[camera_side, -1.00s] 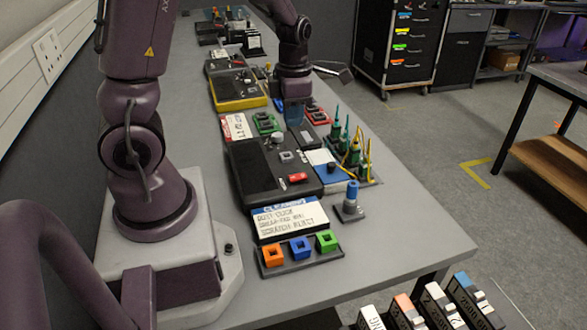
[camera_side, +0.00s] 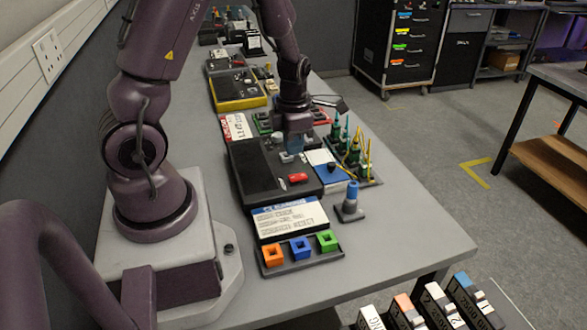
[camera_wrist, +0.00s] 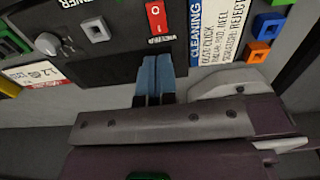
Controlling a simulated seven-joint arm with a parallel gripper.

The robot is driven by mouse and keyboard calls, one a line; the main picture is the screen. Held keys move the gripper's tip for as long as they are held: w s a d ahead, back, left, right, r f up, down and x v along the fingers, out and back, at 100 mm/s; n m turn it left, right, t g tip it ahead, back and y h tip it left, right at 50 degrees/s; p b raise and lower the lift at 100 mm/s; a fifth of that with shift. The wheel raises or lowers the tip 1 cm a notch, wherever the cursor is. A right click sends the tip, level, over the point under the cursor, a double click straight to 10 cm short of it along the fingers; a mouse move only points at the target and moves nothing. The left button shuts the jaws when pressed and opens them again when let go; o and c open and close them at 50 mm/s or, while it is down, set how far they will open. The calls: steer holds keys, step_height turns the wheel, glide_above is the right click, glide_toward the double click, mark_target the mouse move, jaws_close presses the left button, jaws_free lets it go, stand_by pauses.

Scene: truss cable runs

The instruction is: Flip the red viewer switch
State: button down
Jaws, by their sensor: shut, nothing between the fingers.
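The red viewer switch (camera_side: 298,178) sits on the near right part of a black viewer box (camera_side: 262,176). In the wrist view the red rocker (camera_wrist: 156,18) shows white marks, with a small label below it. My gripper (camera_side: 295,144) is above the box's far right part, beyond the switch in the side view. Its blue fingertips (camera_wrist: 155,64) are shut together and empty. In the wrist view they point toward the switch, with a gap in the picture between them and it. Their height above the box is hard to tell.
A knob (camera_wrist: 47,43) and a grey square button (camera_wrist: 95,30) share the box. A cleaning card (camera_side: 290,218) and a rack of orange, blue and green blocks (camera_side: 301,249) lie nearer. A blue-topped post (camera_side: 351,198) and green-yellow tools (camera_side: 354,155) stand to the right.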

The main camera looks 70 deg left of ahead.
mark_target(301, 177)
step_height(301, 177, down, 7)
stand_by(0.3)
steer(key=shift+s+f+t, duration=0.25)
steer(key=shift+f+t, duration=0.35)
steer(key=shift+t, duration=0.3)
steer(key=shift+w, duration=0.2)
steer(key=shift+r, duration=0.1)
steer(key=shift+w+d+r, duration=0.15)
steer(key=shift+w+r, duration=0.05)
steer(key=shift+w, duration=0.6)
steer(key=s+r, duration=0.3)
steer(key=r, duration=1.1)
steer(key=shift+s+r, duration=0.15)
steer(key=shift+s, duration=0.1)
